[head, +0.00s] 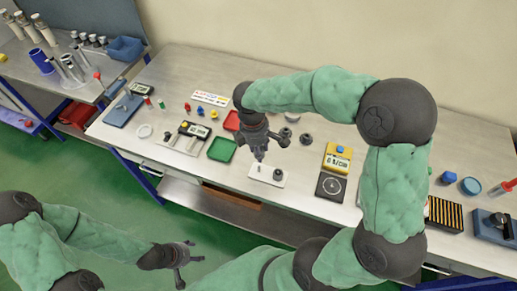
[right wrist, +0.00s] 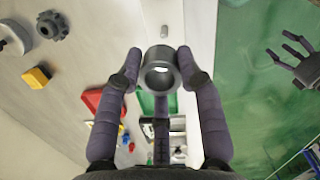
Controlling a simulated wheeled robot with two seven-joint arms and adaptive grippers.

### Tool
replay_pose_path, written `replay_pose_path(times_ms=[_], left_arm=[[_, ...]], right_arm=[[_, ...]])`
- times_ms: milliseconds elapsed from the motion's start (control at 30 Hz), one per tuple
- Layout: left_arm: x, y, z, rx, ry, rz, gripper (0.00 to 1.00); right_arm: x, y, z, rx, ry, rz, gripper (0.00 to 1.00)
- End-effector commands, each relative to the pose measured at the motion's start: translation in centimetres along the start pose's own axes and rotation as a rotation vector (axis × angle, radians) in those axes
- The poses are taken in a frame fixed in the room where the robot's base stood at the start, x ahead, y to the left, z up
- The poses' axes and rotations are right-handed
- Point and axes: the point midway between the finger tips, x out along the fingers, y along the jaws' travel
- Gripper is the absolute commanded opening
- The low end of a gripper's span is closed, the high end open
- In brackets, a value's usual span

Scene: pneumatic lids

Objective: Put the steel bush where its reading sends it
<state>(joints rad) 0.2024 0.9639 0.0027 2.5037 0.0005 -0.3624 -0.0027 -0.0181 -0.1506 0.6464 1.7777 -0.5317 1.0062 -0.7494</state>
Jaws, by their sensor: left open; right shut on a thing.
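My right gripper (head: 259,156) hangs low over the near part of the workbench, above a white block (head: 267,181). In the right wrist view its fingers are shut on a grey steel bush (right wrist: 160,69), gripped from both sides with its bore facing the camera. The white block carries a small grey pin (head: 258,167) and a dark round piece (head: 278,174). A yellow instrument (head: 337,158) with a lit display stands to the right; its figures are too small to read surely. My left gripper (head: 184,266) is open and empty over the green floor, off the bench.
A green tray (head: 221,149) and a red tray (head: 232,120) lie left of my right gripper. A measuring device (head: 193,129), a white label strip (head: 210,98) and small coloured parts lie further left.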

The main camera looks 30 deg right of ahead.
Motion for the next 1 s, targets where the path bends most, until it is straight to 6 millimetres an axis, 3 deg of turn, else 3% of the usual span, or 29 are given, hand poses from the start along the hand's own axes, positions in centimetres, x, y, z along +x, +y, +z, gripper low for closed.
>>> replay_pose_path(times_ms=[200,1000], left_arm=[[-0.3,0.1,0.0,0.0,0.0,0.0,0.58],[3.2,-1.1,-0.2,0.0,0.001,0.0,0.58]], right_arm=[[0.0,0.0,0.0,0.001,0.004,0.0,0.0],[6.0,0.0,-0.7,0.0,0.004,0.0,0.0]])
